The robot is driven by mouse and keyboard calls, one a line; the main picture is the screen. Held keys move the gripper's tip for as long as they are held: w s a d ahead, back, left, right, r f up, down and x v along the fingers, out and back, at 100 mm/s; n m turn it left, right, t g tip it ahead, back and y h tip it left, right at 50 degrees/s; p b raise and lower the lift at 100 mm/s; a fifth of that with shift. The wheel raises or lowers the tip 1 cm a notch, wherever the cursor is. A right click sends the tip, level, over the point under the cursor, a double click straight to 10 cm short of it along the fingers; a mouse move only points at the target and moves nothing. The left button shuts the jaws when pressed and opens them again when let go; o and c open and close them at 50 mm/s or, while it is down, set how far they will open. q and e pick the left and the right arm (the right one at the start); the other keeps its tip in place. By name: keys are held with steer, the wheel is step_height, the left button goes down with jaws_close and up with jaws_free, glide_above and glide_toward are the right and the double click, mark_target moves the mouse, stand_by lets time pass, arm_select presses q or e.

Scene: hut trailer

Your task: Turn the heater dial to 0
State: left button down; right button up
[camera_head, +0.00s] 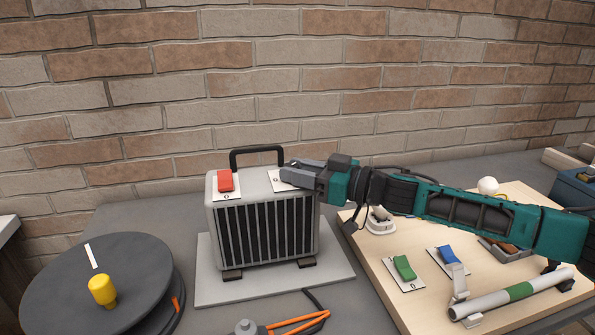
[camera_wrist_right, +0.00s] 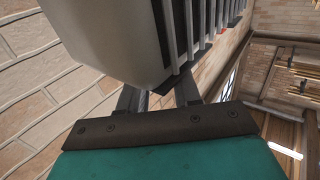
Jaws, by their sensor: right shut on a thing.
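The heater (camera_head: 265,235) is a light grey box with a dark slatted front and a black top handle. It stands upright on a grey base plate. My right gripper (camera_head: 289,174) reaches in from the right and is shut on the dial at the heater's top right. The fingers cover the dial, so its setting is hidden; part of its white plate (camera_head: 277,184) shows beside them. In the right wrist view the heater's corner (camera_wrist_right: 105,35) fills the upper middle, and the fingers (camera_wrist_right: 158,98) reach behind it. My left gripper is not in view.
A red switch (camera_head: 225,180) sits at the heater's top left. A dark round reel (camera_head: 55,285) with a yellow knob stands at the left. A wooden board (camera_head: 375,255) with green and blue switches lies at the right. An orange-handled tool (camera_head: 295,322) lies in front.

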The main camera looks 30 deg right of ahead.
steer(key=n+g+y, duration=0.3)
steer(key=shift+w+d+n+g+y, duration=0.25)
steer(key=shift+w+n+g+y, duration=0.05)
steer(key=shift+g+y, duration=0.1)
steer(key=n+g+y, duration=0.1)
steer(key=g, duration=0.1)
steer(key=shift+w+n+g+y, duration=0.1)
steer(key=shift+n+g+y, duration=0.2)
steer(key=shift+n+g, duration=0.1)
steer(key=n+g+y+b, duration=0.1)
steer(key=n+g, duration=0.1)
steer(key=g, duration=0.1)
steer(key=shift+w+f+b, duration=0.1)
steer(key=shift+w+b, duration=0.05)
steer(key=shift+b, duration=0.25)
steer(key=shift+n+g+y+b, duration=0.4)
steer(key=shift+n+g+b, duration=0.75)
steer(key=shift+g, duration=0.65)
steer(key=o, duration=1.1)
steer(key=shift+c, duration=0.2)
